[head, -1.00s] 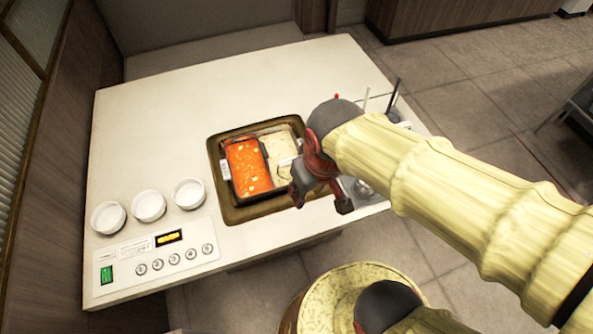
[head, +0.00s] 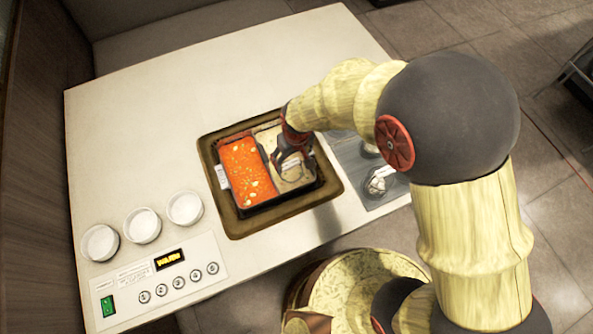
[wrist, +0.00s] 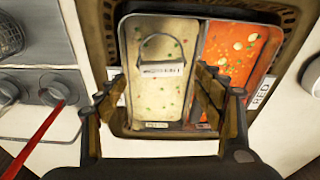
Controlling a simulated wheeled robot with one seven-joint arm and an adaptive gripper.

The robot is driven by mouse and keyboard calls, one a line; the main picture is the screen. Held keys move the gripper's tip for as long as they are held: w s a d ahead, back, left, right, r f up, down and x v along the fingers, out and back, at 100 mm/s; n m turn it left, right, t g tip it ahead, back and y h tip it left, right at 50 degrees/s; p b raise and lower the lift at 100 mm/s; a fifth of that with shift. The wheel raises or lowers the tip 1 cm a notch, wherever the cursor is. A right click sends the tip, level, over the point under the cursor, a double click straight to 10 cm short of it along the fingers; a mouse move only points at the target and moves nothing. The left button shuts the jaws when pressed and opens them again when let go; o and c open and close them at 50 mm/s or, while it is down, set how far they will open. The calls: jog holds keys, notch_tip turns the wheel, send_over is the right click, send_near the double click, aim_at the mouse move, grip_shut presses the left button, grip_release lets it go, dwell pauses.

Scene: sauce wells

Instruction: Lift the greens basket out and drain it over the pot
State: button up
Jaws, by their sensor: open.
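The pot is a two-part dark pan (head: 262,205) sunk in the table, with orange-red broth on the left and pale broth with green bits on the right in the head view. In the wrist view the pale side (wrist: 160,105) lies under my gripper. An arched dark handle with a pale tag (wrist: 163,70) stands in that side. It looks like the greens basket's handle; the basket's body is hidden in the broth. My gripper (wrist: 160,88) is open, its fingers either side of the pale compartment, with the handle ahead between them. My gripper (head: 290,165) also shows over the pale side.
A grey panel with round wells (wrist: 45,90) adjoins the pot, with a mesh item (wrist: 10,35) and a red stick (wrist: 38,140). Several white bowls (head: 142,225) and a control panel (head: 165,275) lie at left. The far tabletop is clear.

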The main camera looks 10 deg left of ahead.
aim_at(290, 164)
jog(key=f, duration=0.2)
jog(key=f+b, duration=0.1)
jog(key=f, duration=0.2)
jog(key=f+b, duration=0.1)
jog(key=f, duration=0.1)
jog(key=shift+w+a+f, duration=0.15)
jog(key=shift+w+a, duration=0.2)
jog(key=shift+a, duration=0.05)
jog(key=shift+c, duration=0.3)
jog(key=c, duration=0.7)
jog(key=c, duration=0.3)
jog(key=shift+r, duration=0.2)
notch_tip(290, 164, up, 10)
jog(key=shift+f+p, duration=0.1)
jog(key=shift+p, duration=1.15)
